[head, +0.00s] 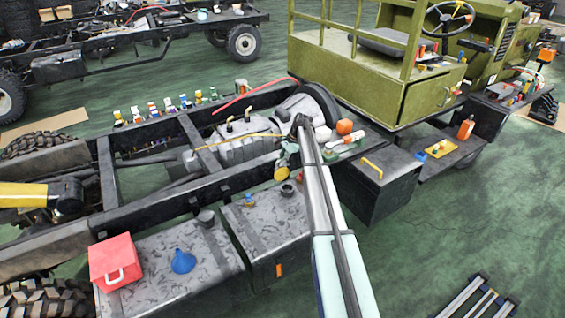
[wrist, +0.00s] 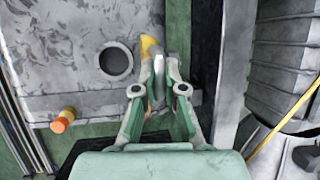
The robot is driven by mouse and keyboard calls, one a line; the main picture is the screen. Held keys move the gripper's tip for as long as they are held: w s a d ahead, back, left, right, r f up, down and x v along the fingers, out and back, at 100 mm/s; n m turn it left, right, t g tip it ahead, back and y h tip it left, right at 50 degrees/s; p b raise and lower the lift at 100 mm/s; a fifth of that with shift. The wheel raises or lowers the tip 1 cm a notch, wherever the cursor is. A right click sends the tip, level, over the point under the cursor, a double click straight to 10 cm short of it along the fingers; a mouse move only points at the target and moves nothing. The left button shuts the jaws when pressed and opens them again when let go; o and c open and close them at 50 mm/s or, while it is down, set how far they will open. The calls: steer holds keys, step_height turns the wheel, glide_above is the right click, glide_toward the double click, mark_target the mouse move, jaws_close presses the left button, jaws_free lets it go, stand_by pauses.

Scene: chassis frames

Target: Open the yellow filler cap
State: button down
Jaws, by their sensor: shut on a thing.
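The yellow filler cap (head: 282,173) is in my gripper (head: 289,154) above the dark grey tank (head: 263,240) in the head view. In the wrist view the cap (wrist: 149,47) shows as a yellow edge with a grey disc, turned nearly edge-on between the fingers of my gripper (wrist: 160,75). The fingers are shut on it and hide part of it. A round dark filler neck (wrist: 116,62) shows open to the left of the cap in the wrist view; it also shows in the head view (head: 287,190). The cap appears apart from this neck.
A black box with a yellow handle (head: 373,168) stands to the right. The black frame rail (head: 215,187) runs behind the tanks. Green floor (head: 440,230) lies open at right.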

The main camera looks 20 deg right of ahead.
steer(key=c, duration=1.2)
jaws_free()
steer(key=v, duration=1.2)
